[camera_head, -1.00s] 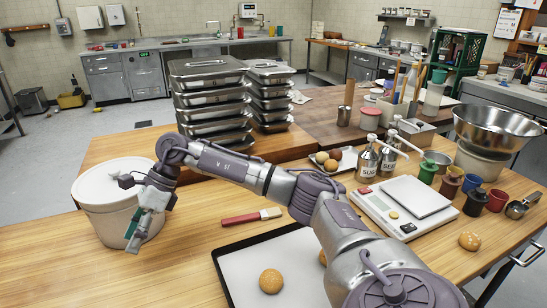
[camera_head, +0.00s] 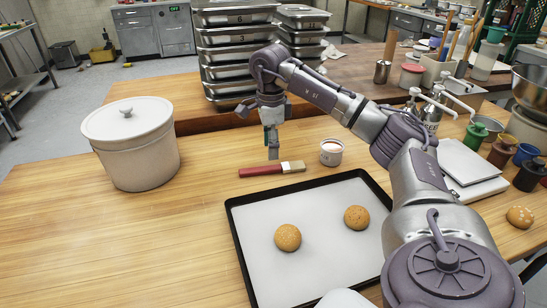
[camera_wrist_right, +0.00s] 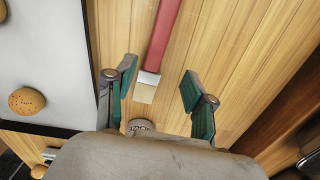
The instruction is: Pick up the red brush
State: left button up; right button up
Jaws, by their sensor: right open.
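The red brush (camera_head: 268,170) lies flat on the wooden table, behind the baking tray. Its red handle points left and its pale bristles point right, with a metal band between. In the right wrist view the red brush (camera_wrist_right: 160,44) lies below and between the two spread fingers. My right gripper (camera_head: 272,150) is just above the brush, pointing down. In the right wrist view the right gripper (camera_wrist_right: 157,88) is open and empty, with green finger pads either side of the bristle end. My left gripper is not in view.
A black-rimmed baking tray (camera_head: 262,268) with buns lies in front of the brush. A lidded white crock (camera_head: 132,150) stands at left. Stacked steel containers (camera_head: 235,60) stand behind. The table's left front is clear.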

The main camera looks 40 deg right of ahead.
aim_at(269, 167)
jog(key=f, duration=0.3)
jog(key=a+f, duration=0.1)
jog(key=f, duration=0.1)
jog(key=shift+s+f, duration=0.1)
jog(key=shift+f, duration=0.2)
jog(key=shift+c, duration=0.3)
grip_shut()
